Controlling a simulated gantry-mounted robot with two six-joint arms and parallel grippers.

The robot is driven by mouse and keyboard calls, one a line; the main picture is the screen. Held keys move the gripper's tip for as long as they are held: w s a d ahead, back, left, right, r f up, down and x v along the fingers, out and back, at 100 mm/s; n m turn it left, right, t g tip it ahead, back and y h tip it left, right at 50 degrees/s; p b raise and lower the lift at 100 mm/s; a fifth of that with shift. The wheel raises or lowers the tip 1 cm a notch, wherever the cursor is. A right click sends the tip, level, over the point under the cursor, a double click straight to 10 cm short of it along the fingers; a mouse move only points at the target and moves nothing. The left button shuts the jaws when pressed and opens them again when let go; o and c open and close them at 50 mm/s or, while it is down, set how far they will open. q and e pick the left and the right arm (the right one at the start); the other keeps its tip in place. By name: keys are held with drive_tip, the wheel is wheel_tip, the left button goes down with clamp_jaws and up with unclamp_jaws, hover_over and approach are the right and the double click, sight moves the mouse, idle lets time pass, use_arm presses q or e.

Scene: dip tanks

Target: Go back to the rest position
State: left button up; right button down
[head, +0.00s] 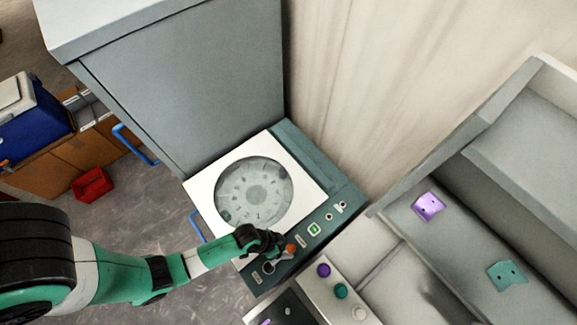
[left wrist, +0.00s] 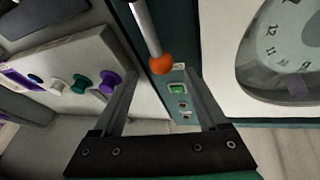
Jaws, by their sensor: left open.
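My left gripper (head: 278,246) is at the control panel of the white-topped machine, its arm coming in from the left. In the left wrist view its two fingers (left wrist: 162,88) stand wide apart with nothing gripped between them. A metal lever with an orange ball knob (left wrist: 160,64) shows just past the fingertips; whether they touch it I cannot tell. The orange knob also shows beside the gripper in the head view (head: 290,249). A lit green button (left wrist: 178,90) lies on the panel (head: 317,232) beyond the knob. My right gripper is not in view.
The machine has a round window (head: 255,192) in its white lid. Purple, teal and white knobs (head: 341,291) sit on a box beside it. A purple plate (head: 428,206) and a teal plate (head: 507,275) lie at right. A tall grey cabinet (head: 190,75) stands behind.

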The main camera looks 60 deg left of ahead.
use_arm(q)
drive_tip(key=v, duration=0.3)
drive_tip(key=shift+p, duration=0.35)
